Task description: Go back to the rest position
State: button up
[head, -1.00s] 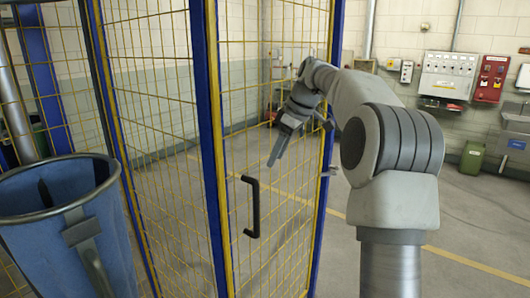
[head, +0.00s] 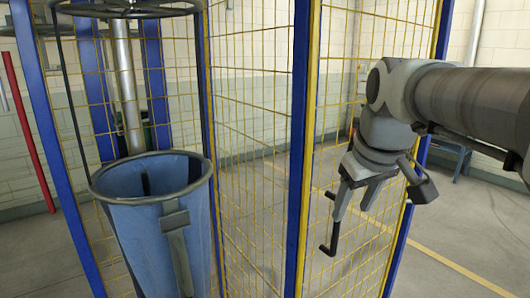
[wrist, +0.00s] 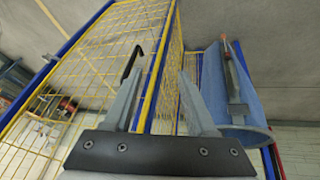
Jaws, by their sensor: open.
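My gripper (head: 354,205) is at the right of the head view, on the arm that reaches in from the right edge. Its two fingers point down, apart and with nothing between them. It hangs in front of the yellow mesh door (head: 345,130), near the door's black handle (head: 332,240), partly overlapping it in the picture. I cannot tell how far it is from the mesh. In the wrist view the open fingers (wrist: 160,85) frame the fence, with the handle (wrist: 131,62) beside the left finger.
Blue posts (head: 298,150) frame the mesh. Open floor (head: 460,220) lies at the right.

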jog(key=s+f+m, duration=0.3)
jog(key=s+f, duration=0.8)
jog(key=s, duration=0.2)
jog(key=shift+s+a+t+b, duration=0.25)
jog(key=shift+a+t+b, duration=0.1)
jog(key=shift+a+t, duration=0.1)
jog(key=shift+c, duration=0.2)
dwell(0.8)
